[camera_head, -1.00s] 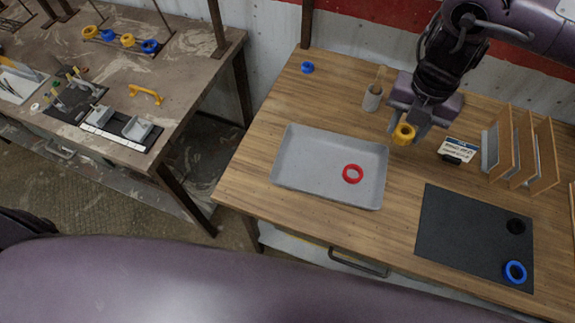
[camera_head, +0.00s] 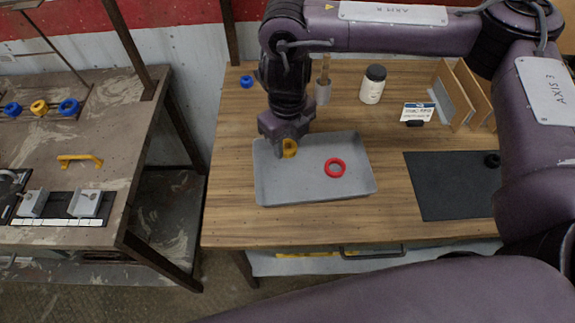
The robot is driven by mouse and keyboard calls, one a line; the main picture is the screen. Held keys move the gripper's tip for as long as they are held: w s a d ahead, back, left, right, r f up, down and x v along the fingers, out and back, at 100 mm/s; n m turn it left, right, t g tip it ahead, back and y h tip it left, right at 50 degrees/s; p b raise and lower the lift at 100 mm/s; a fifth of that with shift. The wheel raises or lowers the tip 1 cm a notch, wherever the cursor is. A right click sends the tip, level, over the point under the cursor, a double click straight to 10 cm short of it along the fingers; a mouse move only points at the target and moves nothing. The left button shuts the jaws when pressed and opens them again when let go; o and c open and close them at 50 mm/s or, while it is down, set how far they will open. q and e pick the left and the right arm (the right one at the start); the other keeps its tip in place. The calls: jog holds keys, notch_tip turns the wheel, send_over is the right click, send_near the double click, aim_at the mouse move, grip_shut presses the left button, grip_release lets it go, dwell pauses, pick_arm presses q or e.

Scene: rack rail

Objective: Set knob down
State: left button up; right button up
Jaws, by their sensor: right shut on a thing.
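A yellow ring-shaped knob (camera_head: 290,148) is in my right gripper (camera_head: 286,150), which is shut on it. The gripper holds the knob over the back left part of the grey tray (camera_head: 300,190). I cannot tell whether the knob touches the tray floor. A red ring (camera_head: 335,168) lies in the tray to the right of the knob. My left gripper is not in view.
A small card (camera_head: 418,112), a wooden rack (camera_head: 458,92) and a black mat (camera_head: 445,185) are to the right. Another bench (camera_head: 100,120) stands left.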

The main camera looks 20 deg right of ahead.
send_over(287, 175)
notch_tip(287, 175, down, 5)
jog(key=shift+w+f, duration=0.1)
jog(key=shift+f, duration=0.1)
jog(key=shift+f+b, duration=0.45)
jog(key=shift+f, duration=1.5)
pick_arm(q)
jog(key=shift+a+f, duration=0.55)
pick_arm(e)
jog(key=shift+f, duration=0.1)
jog(key=o, duration=1)
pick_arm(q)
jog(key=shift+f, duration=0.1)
